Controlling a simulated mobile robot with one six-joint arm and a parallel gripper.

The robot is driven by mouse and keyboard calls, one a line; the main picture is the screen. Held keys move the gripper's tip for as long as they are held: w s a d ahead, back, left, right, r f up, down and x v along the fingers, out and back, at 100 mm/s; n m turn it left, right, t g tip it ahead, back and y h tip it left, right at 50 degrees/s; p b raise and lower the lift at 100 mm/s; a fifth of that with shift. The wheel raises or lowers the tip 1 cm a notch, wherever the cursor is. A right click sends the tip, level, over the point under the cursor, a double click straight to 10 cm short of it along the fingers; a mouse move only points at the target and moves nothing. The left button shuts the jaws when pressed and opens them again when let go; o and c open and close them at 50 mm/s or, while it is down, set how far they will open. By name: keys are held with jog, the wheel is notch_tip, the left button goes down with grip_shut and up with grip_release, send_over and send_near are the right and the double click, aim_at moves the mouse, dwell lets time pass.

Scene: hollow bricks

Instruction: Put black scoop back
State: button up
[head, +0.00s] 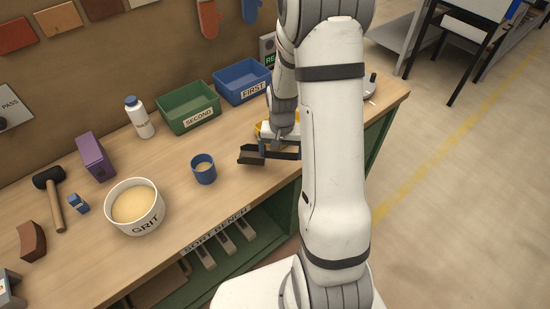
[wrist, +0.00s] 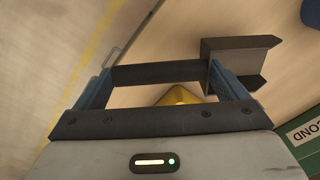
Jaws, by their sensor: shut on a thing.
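The black scoop (head: 252,158) is in my gripper (head: 277,148), over the right part of the bench in the head view. In the wrist view the scoop's handle (wrist: 155,73) spans between the two blue fingers of my gripper (wrist: 162,78), and its blocky head (wrist: 240,54) sticks out past the right finger. The gripper is shut on the handle. Whether the scoop touches the bench top is hard to tell. My arm hides part of the bench behind it.
A yellow thing (head: 261,128) sits close behind my gripper, partly hidden. A blue cup (head: 203,172) and a white GRIT bowl (head: 152,221) stand to the left. The green SECOND bin (head: 188,108) and blue FIRST bin (head: 241,82) stand at the back. Bench (head: 230,195) is clear in front.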

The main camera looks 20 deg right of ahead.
jog(key=shift+s+f+p, duration=0.1)
jog(key=shift+f+p, duration=0.25)
jog(key=shift+f, duration=1.9)
jog(key=shift+f, duration=0.1)
jog(key=o, duration=0.7)
jog(key=shift+f, duration=0.1)
jog(key=shift+o, duration=0.9)
